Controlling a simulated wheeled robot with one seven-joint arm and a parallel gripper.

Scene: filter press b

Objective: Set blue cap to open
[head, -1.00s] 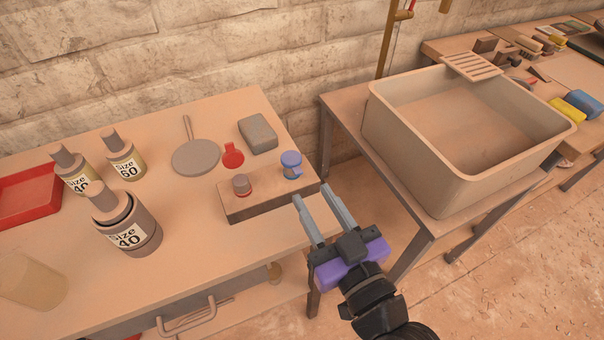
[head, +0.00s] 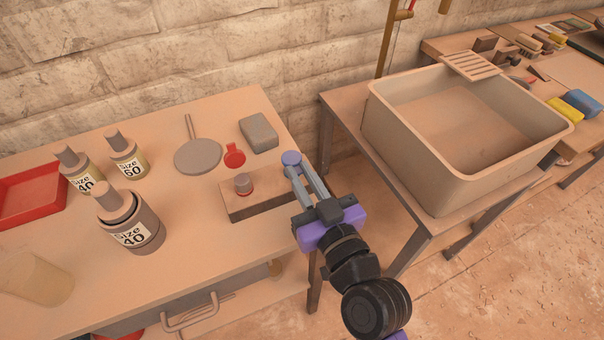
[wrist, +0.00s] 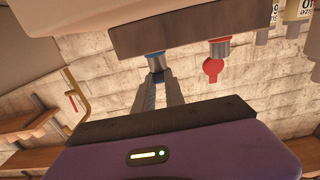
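The blue cap (head: 291,158) sits on the right end of a small block (head: 262,200) on the workbench. It also shows at the underside of the block in the wrist view (wrist: 154,56). My gripper (head: 294,168) reaches in from the lower right. Its two fingers are close together, one on each side of the blue cap, and appear shut on it. The wrist view shows blue between the fingers (wrist: 160,82). The fingertips hide the lower part of the cap and its base in the head view.
A grey box (head: 259,133), a round pan (head: 198,155) and bottles (head: 130,222) stand on the workbench. A large basin (head: 450,150) is to the right, across a gap.

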